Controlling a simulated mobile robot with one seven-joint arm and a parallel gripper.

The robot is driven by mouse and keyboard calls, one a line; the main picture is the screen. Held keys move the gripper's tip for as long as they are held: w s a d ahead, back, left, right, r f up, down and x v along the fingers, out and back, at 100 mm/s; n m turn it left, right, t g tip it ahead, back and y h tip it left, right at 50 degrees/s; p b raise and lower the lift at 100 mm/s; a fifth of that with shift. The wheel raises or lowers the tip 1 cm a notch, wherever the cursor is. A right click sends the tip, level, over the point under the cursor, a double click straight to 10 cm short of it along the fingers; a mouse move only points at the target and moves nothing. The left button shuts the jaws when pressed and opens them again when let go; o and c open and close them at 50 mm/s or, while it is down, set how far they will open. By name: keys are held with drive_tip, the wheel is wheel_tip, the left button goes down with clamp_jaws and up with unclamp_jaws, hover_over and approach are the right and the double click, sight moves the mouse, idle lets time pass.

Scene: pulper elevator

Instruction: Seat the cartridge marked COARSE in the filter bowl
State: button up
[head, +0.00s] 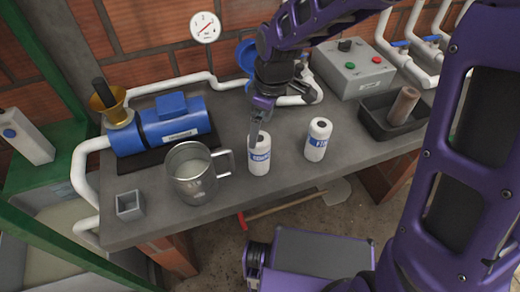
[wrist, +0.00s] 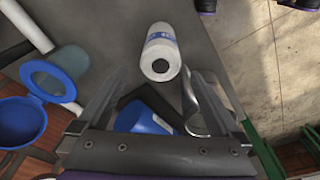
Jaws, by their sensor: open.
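A white cartridge (head: 260,160) with a blue label, partly readable as COARSE, stands upright on the grey bench. It also shows in the wrist view (wrist: 160,52), ahead of the fingers. My gripper (head: 255,128) is open at this cartridge's upper left in the head view; I cannot tell whether it touches. In the wrist view the cartridge appears between the open fingertips (wrist: 162,76). A second white cartridge (head: 318,140), its label starting FI, stands to the right. The filter bowl (wrist: 62,75), blue and see-through, is open in the wrist view, its blue lid (wrist: 20,121) beside it.
A metal jug (head: 190,175) stands left of the COARSE cartridge, near a small grey box (head: 129,205) and a blue motor (head: 175,125). A dark tray (head: 375,118) holding a brown cylinder (head: 404,105) and a control box (head: 352,70) are on the right. White pipes run behind.

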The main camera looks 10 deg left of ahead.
sight(259, 139)
drive_tip(key=shift+a+f+b, duration=0.15)
drive_tip(key=shift+f, duration=1.2)
drive_tip(key=shift+a+f+b, duration=0.1)
drive_tip(key=shift+f+b, duration=0.05)
drive_tip(key=shift+f, duration=1.2)
clamp_jaws()
